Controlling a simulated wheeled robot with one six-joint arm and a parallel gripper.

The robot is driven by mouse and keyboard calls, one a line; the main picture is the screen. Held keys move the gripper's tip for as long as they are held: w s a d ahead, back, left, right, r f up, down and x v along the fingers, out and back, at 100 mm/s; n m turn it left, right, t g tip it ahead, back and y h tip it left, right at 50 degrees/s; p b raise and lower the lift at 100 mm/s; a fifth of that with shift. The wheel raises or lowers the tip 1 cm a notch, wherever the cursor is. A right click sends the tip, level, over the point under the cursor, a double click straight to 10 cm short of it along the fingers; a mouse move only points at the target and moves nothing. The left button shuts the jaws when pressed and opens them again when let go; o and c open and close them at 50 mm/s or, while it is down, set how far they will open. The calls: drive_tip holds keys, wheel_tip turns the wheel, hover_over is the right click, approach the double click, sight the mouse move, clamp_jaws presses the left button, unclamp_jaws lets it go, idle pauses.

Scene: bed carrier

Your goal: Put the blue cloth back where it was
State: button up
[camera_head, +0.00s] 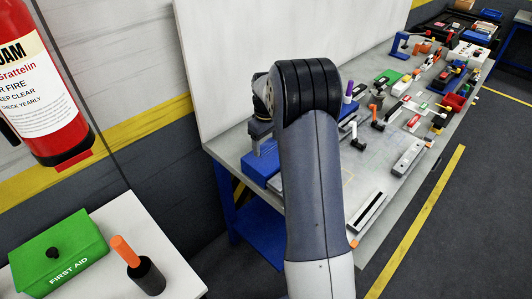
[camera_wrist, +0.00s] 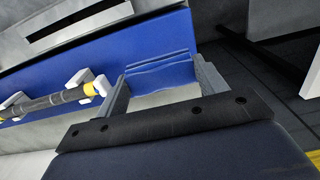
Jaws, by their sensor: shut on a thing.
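My gripper (camera_wrist: 161,74) shows in the wrist view with its two grey fingers on either side of a folded blue piece, which looks like the blue cloth (camera_wrist: 160,64). Its layered edges lie between the fingertips. The cloth is close against a blue panel (camera_wrist: 110,52) of nearly the same colour, so I cannot tell whether they touch. In the head view my arm hides most of the gripper, and I cannot make out the cloth there.
A grey workbench (camera_head: 335,215) holds many small tools and parts. A blue box (camera_head: 262,166) sits at its near left. In the wrist view a dark rod (camera_wrist: 50,103) rests in white clips. A green first aid box (camera_head: 58,255) stands on a white table at lower left.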

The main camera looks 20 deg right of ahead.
sight(266, 161)
drive_tip(key=shift+f+p, duration=0.4)
drive_tip(key=shift+f, duration=1.9)
drive_tip(key=shift+f, duration=0.2)
drive_tip(key=o, duration=0.9)
drive_tip(key=shift+r, duration=0.1)
drive_tip(key=shift+o, duration=0.2)
wheel_tip(266, 161, up, 12)
drive_tip(key=shift+r+b, duration=0.15)
drive_tip(key=shift+b, duration=0.75)
